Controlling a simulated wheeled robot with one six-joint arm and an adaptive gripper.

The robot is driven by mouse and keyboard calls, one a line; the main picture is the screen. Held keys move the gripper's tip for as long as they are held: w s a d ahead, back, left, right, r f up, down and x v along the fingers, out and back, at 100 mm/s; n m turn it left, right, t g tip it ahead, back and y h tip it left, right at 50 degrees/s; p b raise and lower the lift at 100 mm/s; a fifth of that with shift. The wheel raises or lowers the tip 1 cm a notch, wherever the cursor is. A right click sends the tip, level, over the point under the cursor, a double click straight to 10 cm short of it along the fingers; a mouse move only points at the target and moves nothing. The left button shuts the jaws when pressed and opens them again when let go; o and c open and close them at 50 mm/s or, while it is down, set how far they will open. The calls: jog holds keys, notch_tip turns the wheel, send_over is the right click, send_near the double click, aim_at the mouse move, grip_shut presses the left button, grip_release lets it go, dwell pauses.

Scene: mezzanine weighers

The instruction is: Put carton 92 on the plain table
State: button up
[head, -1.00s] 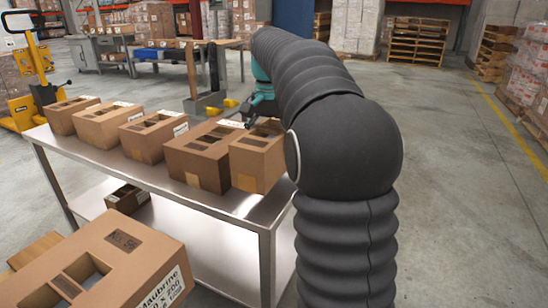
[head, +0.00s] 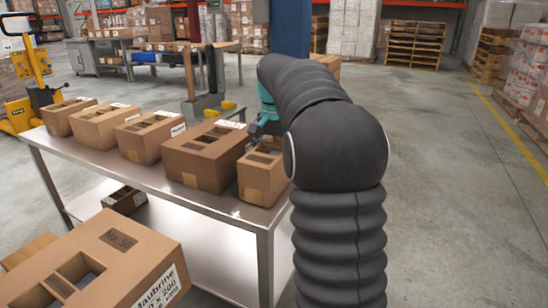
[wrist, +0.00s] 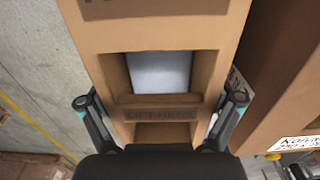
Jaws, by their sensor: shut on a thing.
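My gripper (wrist: 160,115) has its fingers on either side of the "LIFT HERE" bar of a brown carton (wrist: 115,35) in the wrist view. A bare grey surface shows through the carton's opening. In the head view this carton (head: 262,182) is at the right end of a steel table (head: 230,212), partly hidden by my arm. I cannot tell whether it touches the table top. No number 92 is readable.
A larger carton (head: 205,160) is close to the left of the held one, with several more along the steel table. A big carton (head: 120,262) labelled Maubrine is in the left foreground. A yellow pallet truck (head: 22,112) stands left. Open floor (head: 455,180) lies right.

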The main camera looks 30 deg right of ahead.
jog(key=shift+f, duration=0.15)
jog(key=o, duration=1.5)
notch_tip(320, 180, up, 12)
jog(key=p, duration=0.3)
jog(key=shift+r, duration=0.2)
